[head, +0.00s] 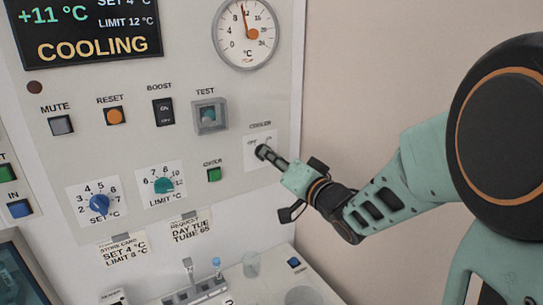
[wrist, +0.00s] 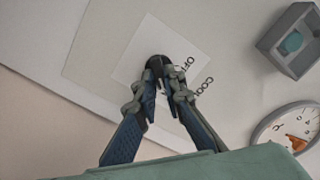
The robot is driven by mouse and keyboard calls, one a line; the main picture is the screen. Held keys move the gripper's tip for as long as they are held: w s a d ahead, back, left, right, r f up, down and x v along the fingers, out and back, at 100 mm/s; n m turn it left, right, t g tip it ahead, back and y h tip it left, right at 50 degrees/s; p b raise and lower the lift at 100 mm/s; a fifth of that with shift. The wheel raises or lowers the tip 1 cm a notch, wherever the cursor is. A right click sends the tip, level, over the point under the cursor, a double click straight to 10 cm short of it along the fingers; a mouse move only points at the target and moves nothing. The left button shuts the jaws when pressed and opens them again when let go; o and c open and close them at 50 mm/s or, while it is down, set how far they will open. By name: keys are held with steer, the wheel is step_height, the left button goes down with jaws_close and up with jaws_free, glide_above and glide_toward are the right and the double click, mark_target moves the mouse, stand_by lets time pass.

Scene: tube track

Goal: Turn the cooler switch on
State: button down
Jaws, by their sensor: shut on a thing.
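The cooler switch (wrist: 182,73) is a small dark knob on a white plate under the label COOLER, at the right side of the panel. My gripper (wrist: 163,73) is shut on the switch, with its two fingertips at the knob's sides. In the head view my gripper (head: 266,154) reaches in from the right and covers most of the switch. Part of the word OFF shows on the plate beside the knob in the wrist view. The fingers hide much of the knob, so I cannot tell which way it points.
A guarded TEST button (head: 209,115) sits left of the switch, with a green button (head: 214,174) below left. A gauge (head: 246,33) is above. A blue SET knob (head: 99,204) and a teal LIMIT knob (head: 163,185) are further left. The wall right of the panel is bare.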

steer(key=c, duration=2)
jaws_free()
steer(key=v, duration=0.7)
steer(key=shift+s+d, duration=0.2)
steer(key=shift+s, duration=0.05)
